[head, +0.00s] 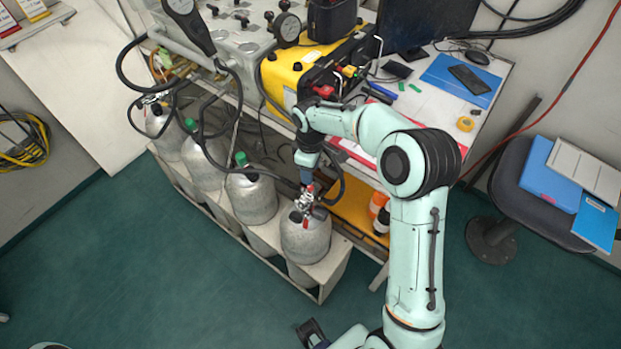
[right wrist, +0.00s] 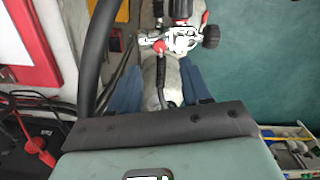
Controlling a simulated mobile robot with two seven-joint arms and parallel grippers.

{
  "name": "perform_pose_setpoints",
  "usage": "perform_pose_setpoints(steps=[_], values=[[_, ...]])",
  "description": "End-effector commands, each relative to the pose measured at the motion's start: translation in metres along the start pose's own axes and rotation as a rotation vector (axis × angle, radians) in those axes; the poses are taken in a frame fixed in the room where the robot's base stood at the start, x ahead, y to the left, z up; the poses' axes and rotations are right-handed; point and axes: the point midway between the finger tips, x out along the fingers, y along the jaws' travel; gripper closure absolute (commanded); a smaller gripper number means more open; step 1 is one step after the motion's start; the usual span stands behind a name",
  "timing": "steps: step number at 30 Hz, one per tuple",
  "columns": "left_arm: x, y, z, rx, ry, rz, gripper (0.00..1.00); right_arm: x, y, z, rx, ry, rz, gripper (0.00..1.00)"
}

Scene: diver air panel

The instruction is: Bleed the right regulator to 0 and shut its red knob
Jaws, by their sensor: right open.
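The rightmost grey cylinder (head: 306,236) stands upright in the rack, with a silver regulator (head: 305,200) on top. In the right wrist view the regulator (right wrist: 182,40) has a small red knob (right wrist: 159,46), a black knob (right wrist: 211,37) and a hose below. My right gripper (head: 310,180) is above the regulator. Its blue fingers (right wrist: 160,80) are spread either side of the hose, with the red knob just beyond and between the tips. The gripper appears empty. No gauge reading is legible. A dark gripper, seemingly my left (head: 312,332), shows at the bottom edge; its jaws are unclear.
Several other cylinders (head: 250,197) stand to the left in the white rack (head: 325,272). Black hoses loop above them. A yellow case (head: 290,75) and grey panel (head: 237,45) are behind. A stool (head: 535,190) with folders stands right. The green floor in front is open.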

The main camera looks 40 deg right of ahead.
Motion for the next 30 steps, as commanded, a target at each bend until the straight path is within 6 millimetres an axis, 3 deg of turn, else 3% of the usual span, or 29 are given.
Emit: perform_pose_setpoints(steps=[3, 10, 30], values=[[-0.003, 0.001, -0.001, 0.0, 0.001, 0.001, 0.57, -0.027, 0.0, -0.001, 0.0, 0.003, 0.002, 0.52], [-0.006, 0.003, -0.001, 0.001, 0.003, 0.001, 0.57, -0.054, 0.0, -0.001, -0.001, 0.002, 0.001, 0.52], [-0.006, 0.003, -0.001, 0.001, 0.003, 0.001, 0.57, -0.058, 0.0, 0.0, 0.0, 0.0, -0.001, 0.52]])
